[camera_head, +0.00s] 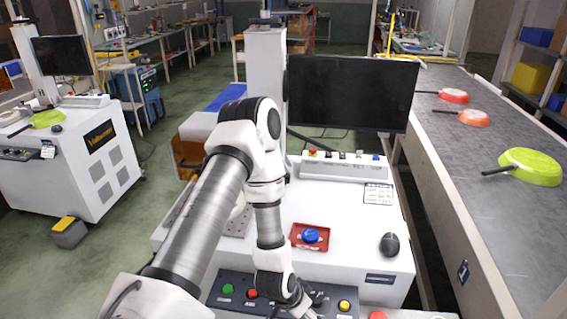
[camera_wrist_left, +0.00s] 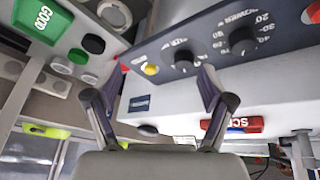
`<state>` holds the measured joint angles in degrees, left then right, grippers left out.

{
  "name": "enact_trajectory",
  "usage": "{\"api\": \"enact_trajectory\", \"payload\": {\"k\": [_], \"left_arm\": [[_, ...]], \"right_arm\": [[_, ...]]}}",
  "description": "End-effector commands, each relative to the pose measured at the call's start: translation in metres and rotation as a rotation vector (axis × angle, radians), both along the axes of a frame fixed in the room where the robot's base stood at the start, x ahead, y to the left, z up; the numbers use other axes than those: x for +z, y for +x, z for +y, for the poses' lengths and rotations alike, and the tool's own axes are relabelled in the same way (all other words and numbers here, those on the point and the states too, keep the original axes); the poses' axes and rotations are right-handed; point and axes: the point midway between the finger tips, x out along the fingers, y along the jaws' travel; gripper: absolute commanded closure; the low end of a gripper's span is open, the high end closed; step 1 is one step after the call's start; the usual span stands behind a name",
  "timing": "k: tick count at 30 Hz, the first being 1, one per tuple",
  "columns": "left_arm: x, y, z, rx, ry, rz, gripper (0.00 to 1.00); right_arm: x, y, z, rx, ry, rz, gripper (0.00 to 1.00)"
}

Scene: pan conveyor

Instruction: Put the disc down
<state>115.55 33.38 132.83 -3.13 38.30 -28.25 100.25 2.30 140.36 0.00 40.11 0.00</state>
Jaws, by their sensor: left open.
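A blue round piece (camera_head: 311,236), which looks like the disc, lies in a small red tray (camera_head: 298,246) on the white machine top. My left gripper (camera_head: 310,300) is in front of the tray, over the button panel, partly hidden by its own wrist. In the left wrist view my left gripper (camera_wrist_left: 164,70) has its two fingers spread wide with nothing between them. Behind the fingers is a dark panel with knobs (camera_wrist_left: 243,42). The disc cannot be made out in the wrist view. My right gripper is not in view.
A monitor (camera_head: 350,92) and a switch box (camera_head: 345,166) stand behind the tray, and a black mouse (camera_head: 389,244) lies to its right. A conveyor (camera_head: 480,190) with several pans, including a green pan (camera_head: 530,166), runs along the right. A green GOOD label (camera_wrist_left: 42,20) shows in the wrist view.

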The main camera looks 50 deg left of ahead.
Motion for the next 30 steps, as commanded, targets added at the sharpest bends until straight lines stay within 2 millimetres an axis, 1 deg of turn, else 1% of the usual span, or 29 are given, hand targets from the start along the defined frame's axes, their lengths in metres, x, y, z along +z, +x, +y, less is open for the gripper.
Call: {"api": "enact_trajectory", "payload": {"k": [1,2,3,6,9,12,30], "left_arm": [[-0.015,-0.026,-0.022,-0.022,0.011,0.088,0.18],[-0.022,-0.042,-0.033,-0.022,0.014,0.137,0.18],[-0.031,-0.063,-0.046,-0.020,0.021,0.198,0.18],[-0.045,-0.110,-0.069,-0.012,0.044,0.319,0.18],[-0.051,-0.137,-0.080,-0.003,0.061,0.382,0.18],[-0.053,-0.145,-0.084,0.005,0.067,0.402,0.18],[-0.053,-0.144,-0.083,0.006,0.065,0.398,0.18]], "right_arm": [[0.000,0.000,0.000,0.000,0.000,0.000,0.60],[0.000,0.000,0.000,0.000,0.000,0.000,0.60],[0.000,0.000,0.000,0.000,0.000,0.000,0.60],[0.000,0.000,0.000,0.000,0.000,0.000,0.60],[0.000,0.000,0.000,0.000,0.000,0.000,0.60],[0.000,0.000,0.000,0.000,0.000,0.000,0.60],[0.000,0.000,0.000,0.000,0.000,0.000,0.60]]}}
